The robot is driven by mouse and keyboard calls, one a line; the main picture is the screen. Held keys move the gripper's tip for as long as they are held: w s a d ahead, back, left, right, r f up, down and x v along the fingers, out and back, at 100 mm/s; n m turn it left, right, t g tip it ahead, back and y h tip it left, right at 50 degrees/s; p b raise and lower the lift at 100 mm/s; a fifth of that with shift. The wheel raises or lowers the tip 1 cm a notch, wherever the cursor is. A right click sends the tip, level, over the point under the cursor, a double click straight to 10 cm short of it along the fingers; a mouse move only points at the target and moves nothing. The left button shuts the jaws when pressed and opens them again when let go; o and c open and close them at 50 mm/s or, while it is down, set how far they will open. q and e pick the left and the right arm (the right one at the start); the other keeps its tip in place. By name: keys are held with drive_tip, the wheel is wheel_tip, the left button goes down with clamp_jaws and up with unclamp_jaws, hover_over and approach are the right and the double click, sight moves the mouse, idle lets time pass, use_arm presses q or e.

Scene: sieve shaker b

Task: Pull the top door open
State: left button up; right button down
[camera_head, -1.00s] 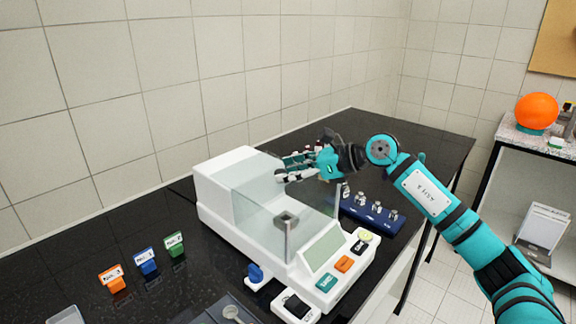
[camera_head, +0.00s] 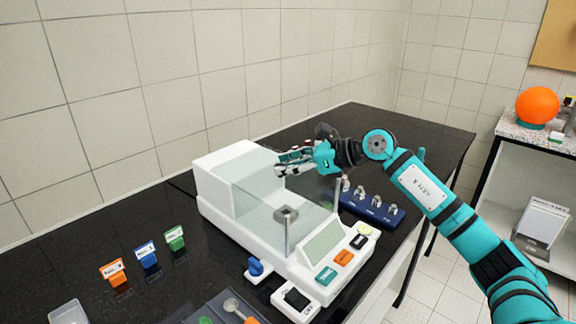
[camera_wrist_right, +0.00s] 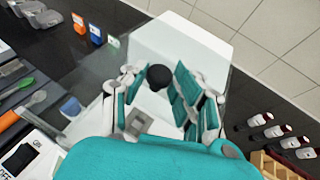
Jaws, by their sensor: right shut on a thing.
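A white balance (camera_head: 222,170) with a clear glass chamber stands on the black bench. Its small weighing pan (camera_head: 287,214) shows inside the glass. The top door (camera_head: 250,170) is a clear pane that is hard to make out; it seems to lie partly back over the white rear housing. My right gripper (camera_head: 283,162) is at the top of the chamber, toward the rear housing. In the right wrist view the door's round black knob (camera_wrist_right: 159,78) sits between its fingers, which are shut on it. My left gripper is not in view.
A blue rack of metal weights (camera_head: 372,210) stands right of the balance. Orange, blue and green labelled clips (camera_head: 147,257) stand at left. A tray with a spoon (camera_head: 225,308) lies in front.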

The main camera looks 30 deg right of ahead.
sight(265, 166)
drive_tip(key=w, duration=0.2)
drive_tip(key=w+a+p, duration=0.1)
drive_tip(key=shift+r, duration=0.4)
drive_tip(key=w, duration=0.1)
drive_tip(key=w+a, duration=0.1)
drive_tip(key=w, duration=0.2)
drive_tip(key=shift+w+a+f, duration=0.3)
drive_tip(key=shift+w+f, duration=0.05)
drive_tip(key=shift+w, duration=0.05)
drive_tip(key=shift+s, duration=0.1)
drive_tip(key=c, duration=1)
unclamp_jaws()
drive_tip(key=shift+c, duration=0.2)
drive_tip(key=shift+d, duration=0.1)
drive_tip(key=v, duration=1.2)
drive_tip(key=shift+r+p, duration=0.1)
drive_tip(key=shift+p, duration=0.2)
